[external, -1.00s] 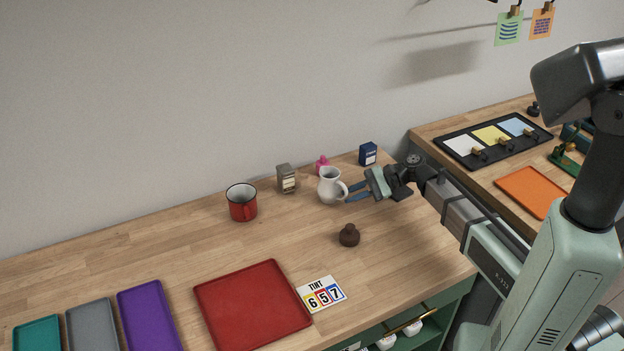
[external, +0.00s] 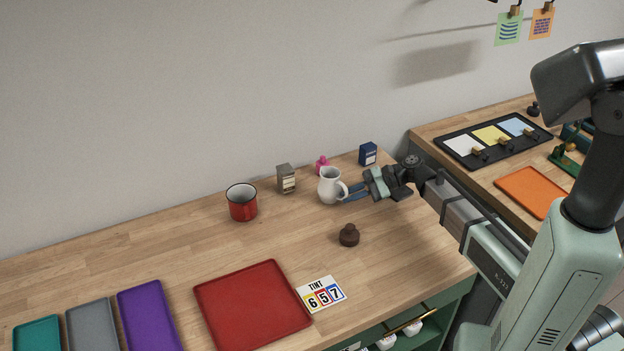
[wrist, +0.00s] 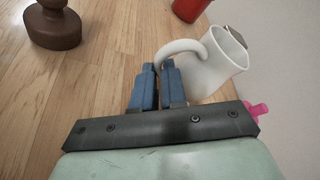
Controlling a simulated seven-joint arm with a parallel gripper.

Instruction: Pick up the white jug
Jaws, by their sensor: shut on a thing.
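The white jug (external: 329,186) stands upright on the wooden counter, with its handle towards my gripper. In the wrist view the jug (wrist: 215,68) shows its open mouth, and its curved handle reaches between my fingertips. My gripper (external: 350,192) comes in low from the right. Its two blue fingers (wrist: 158,72) are close together, shut on the jug's handle. The exact contact on the handle is partly hidden by the fingers.
A red mug (external: 242,204), a grey box (external: 286,180), a pink object (external: 321,164) and a blue box (external: 368,154) stand near the jug. A dark brown knobbed object (external: 349,236) is in front. A red tray (external: 252,306) lies at the front; the counter's middle is clear.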

